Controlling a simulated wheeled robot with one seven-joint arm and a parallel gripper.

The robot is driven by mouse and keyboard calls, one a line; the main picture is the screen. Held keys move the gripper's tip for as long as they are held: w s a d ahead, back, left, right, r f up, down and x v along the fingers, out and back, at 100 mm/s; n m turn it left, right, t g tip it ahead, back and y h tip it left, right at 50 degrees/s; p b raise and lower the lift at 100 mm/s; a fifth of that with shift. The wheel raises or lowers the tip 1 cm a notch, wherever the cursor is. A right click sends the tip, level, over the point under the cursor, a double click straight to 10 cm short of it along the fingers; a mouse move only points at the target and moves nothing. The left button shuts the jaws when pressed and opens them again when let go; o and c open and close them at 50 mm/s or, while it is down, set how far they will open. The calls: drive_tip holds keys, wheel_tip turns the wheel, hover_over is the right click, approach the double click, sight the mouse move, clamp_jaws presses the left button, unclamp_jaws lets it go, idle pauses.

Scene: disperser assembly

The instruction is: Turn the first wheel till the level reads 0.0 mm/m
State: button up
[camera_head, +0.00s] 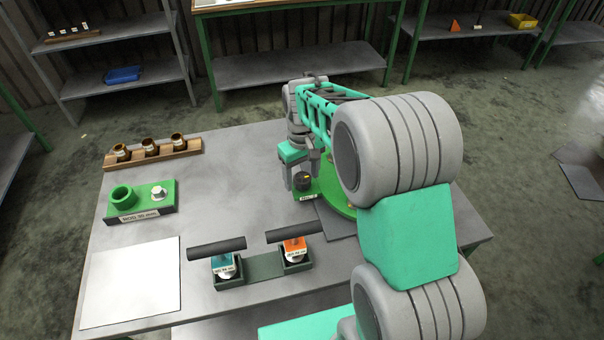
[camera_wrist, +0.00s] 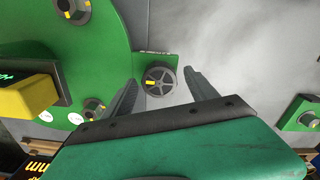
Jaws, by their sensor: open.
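A grey spoked wheel with a yellow mark (camera_wrist: 158,80) sits on a green tab at the edge of a round green plate (camera_wrist: 100,50) in the wrist view. My gripper (camera_wrist: 160,77) is open, with one finger on each side of this wheel. I cannot tell whether the fingers touch it. In the head view the dark wheel (camera_head: 303,181) shows just below my gripper (camera_head: 301,172). Two more wheels show on the plate, one at the top (camera_wrist: 74,9) and one lower (camera_wrist: 93,108). A yellow and black device (camera_wrist: 30,94), perhaps the level, has a green display that I cannot read.
Two dark-handled tools (camera_head: 216,249) (camera_head: 293,233) stand in a dark green holder (camera_head: 263,267). A green block with a ring (camera_head: 140,212), a wooden rack of brown cups (camera_head: 153,158) and a white sheet (camera_head: 131,282) lie to the left. The tabletop's middle is clear.

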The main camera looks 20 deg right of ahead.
drive_tip(key=shift+c, duration=0.2)
drive_tip(key=c, duration=1.4)
